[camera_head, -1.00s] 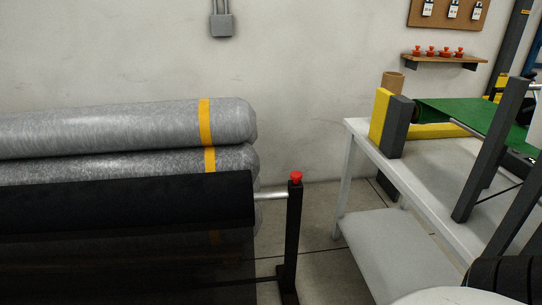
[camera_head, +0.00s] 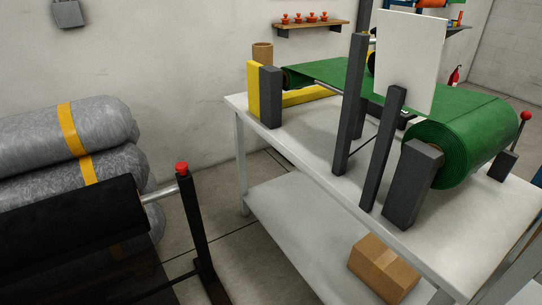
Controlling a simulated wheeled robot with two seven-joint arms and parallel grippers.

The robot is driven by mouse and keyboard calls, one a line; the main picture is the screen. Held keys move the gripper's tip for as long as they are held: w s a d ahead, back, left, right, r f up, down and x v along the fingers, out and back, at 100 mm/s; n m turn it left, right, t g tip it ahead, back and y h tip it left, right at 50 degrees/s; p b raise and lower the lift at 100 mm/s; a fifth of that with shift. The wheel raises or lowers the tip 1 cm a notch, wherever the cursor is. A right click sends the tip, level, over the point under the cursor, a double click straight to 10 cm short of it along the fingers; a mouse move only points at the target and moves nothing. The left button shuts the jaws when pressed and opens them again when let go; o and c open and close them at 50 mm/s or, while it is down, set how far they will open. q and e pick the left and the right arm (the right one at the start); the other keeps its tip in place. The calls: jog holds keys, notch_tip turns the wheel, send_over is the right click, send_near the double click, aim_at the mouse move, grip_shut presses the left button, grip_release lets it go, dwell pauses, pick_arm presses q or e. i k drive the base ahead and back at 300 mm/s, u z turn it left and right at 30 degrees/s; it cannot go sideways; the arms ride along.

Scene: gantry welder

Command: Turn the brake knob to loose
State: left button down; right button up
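A red knob (camera_head: 182,168) sits on top of a black post (camera_head: 196,220) at the right end of the black roll (camera_head: 75,225), beside its metal shaft. Another red knob (camera_head: 525,116) tops a thin lever at the right edge, near the green roll (camera_head: 465,140) on the white bench. I cannot tell which of them is the brake knob or how it is set. Neither of my grippers shows in the head view.
The white bench (camera_head: 300,145) has a lower shelf with a cardboard box (camera_head: 383,270). Grey uprights and a white panel (camera_head: 410,55) stand on the bench. Grey rolls (camera_head: 60,135) lie at left. A strip of floor is clear between post and bench.

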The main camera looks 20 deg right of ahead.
aim_at(181, 167)
jog(key=z, duration=0.4)
jog(key=i, duration=1.55)
jog(key=u, duration=0.8)
